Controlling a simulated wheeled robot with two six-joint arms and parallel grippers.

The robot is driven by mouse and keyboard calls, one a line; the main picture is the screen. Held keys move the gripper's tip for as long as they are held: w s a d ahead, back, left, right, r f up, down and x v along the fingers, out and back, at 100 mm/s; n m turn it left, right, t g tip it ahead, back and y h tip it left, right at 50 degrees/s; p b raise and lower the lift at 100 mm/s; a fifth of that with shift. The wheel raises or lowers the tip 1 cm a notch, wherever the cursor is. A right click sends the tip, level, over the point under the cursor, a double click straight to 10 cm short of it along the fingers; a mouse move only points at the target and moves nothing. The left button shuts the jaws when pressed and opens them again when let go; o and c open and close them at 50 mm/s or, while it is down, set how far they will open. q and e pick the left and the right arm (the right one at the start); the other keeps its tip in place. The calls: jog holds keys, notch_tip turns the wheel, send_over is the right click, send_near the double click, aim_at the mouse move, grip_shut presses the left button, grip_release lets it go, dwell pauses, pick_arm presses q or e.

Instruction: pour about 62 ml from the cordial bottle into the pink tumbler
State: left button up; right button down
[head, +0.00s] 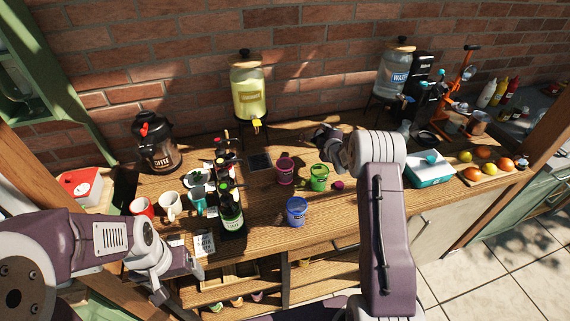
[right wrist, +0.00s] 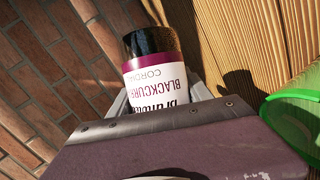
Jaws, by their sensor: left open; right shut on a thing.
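The cordial bottle (right wrist: 152,72) shows in the right wrist view, with a dark top, a magenta band and a white label reading upside down. My right gripper (right wrist: 160,100) is shut on it. In the head view my right gripper (head: 326,136) is above the back of the table, and the bottle is hard to make out there. The pink tumbler (head: 285,174) stands upright to the lower left of that gripper, apart from it; its contents are unclear. My left gripper (head: 181,282) is open and empty at the table's front left edge.
A green tumbler (head: 319,180) and a blue tumbler (head: 296,214) stand near the pink one. Several bottles, including a green one (head: 230,218), and mugs (head: 171,208) crowd the left. A yellow drink dispenser (head: 248,92) stands behind. Bare wood lies around the blue tumbler.

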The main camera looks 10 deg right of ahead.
jog(key=shift+r, duration=0.1)
jog(key=shift+a+m+p, duration=0.2)
jog(key=shift+m+p, duration=0.1)
jog(key=shift+p, duration=0.2)
jog(key=shift+s+a+m+g+y+p, duration=0.1)
jog(key=shift+a+m+g+y+p, duration=0.2)
jog(key=shift+y+p, duration=0.1)
jog(key=shift+s+a+f+m+y+p, duration=0.2)
jog(key=shift+a+f+m+y+p, duration=0.3)
jog(key=shift+a+f+m+p, duration=0.25)
jog(key=a+m+y+p, duration=0.1)
jog(key=m+y, duration=0.1)
jog(key=a+f+m+y+p, duration=0.1)
jog(key=a+m+y, duration=0.1)
jog(key=a+f+m+g+y+p, duration=0.1)
jog(key=m, duration=0.1)
jog(key=shift+s+a+y, duration=0.2)
jog(key=shift+s+y, duration=0.1)
jog(key=shift+y, duration=0.1)
